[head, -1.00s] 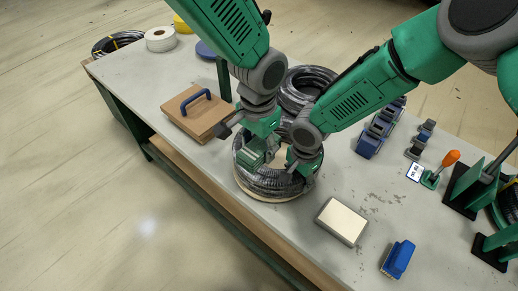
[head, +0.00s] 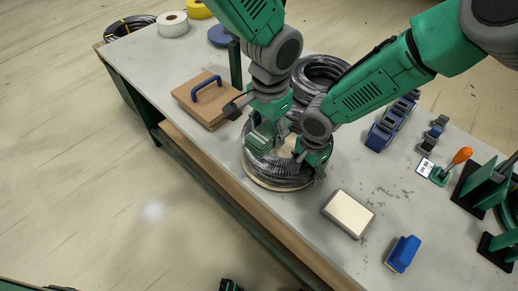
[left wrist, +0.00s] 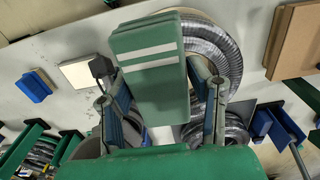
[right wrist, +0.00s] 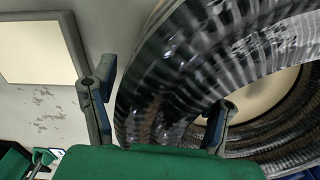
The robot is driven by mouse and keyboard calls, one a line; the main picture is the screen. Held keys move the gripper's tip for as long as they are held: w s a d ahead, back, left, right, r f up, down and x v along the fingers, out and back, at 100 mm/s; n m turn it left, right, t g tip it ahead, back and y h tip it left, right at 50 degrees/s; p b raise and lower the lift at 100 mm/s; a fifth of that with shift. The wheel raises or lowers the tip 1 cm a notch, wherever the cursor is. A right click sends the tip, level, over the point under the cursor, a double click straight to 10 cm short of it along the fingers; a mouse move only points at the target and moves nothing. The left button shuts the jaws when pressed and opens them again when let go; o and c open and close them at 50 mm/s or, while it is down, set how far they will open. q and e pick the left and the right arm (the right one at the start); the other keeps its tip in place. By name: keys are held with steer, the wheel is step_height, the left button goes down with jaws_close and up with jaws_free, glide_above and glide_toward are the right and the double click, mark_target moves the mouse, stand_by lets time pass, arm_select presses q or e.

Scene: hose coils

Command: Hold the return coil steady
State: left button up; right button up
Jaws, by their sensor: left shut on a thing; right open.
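A coil of dark ribbed hose (head: 268,172) with a glossy wrap lies flat on a round pale base on the table. It also shows in the left wrist view (left wrist: 217,45) and fills much of the right wrist view (right wrist: 165,85). I take it as the return coil. My left gripper (head: 264,123) is shut on a green block with pale stripes (left wrist: 155,75), held over the coil's left part. Whether the block touches the coil is unclear. My right gripper (head: 304,160) is open at the coil's right side, one finger outside the ring and one over its inner side.
More hose coils (head: 318,72) are stacked behind. A brown board with a blue handle (head: 190,95) lies left. A cream-topped pad (head: 348,213), a blue brush (head: 403,254) and an orange-handled clamp (head: 461,155) stand right. Blue holders (head: 380,138) are behind my right arm.

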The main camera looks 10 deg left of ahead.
step_height(320, 180, up, 12)
steer(key=shift+w+f, duration=0.1)
stand_by(0.5)
